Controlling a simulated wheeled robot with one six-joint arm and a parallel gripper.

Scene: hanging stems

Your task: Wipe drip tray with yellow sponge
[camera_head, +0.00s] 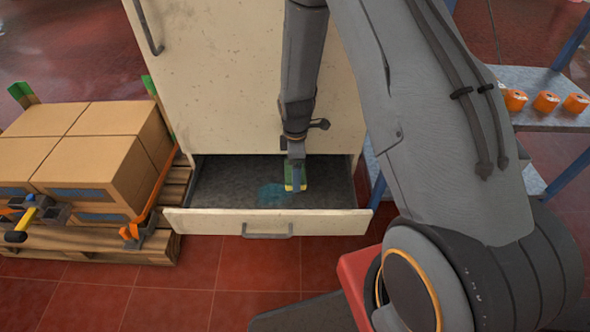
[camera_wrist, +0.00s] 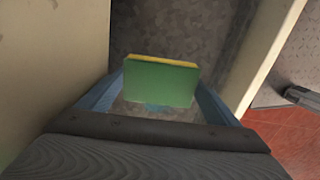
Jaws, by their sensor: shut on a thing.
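The drip tray (camera_head: 215,180) is a pulled-out drawer with a dark grey floor at the foot of a cream cabinet. A bluish wet patch (camera_head: 270,194) lies on its floor near the middle. My gripper (camera_head: 295,178) reaches down into the tray and is shut on the yellow sponge (camera_wrist: 160,82). The sponge shows a green face and a yellow top edge in the wrist view, between my two blue-grey fingers. In the head view it is partly hidden behind a finger, beside the right end of the patch. I cannot tell whether it touches the floor.
The cream cabinet (camera_head: 220,90) stands right behind the tray. Cardboard boxes (camera_head: 85,165) sit on a wooden pallet (camera_head: 90,240) at the left. A blue-framed shelf (camera_head: 530,85) with orange rolls (camera_head: 546,102) stands at the right.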

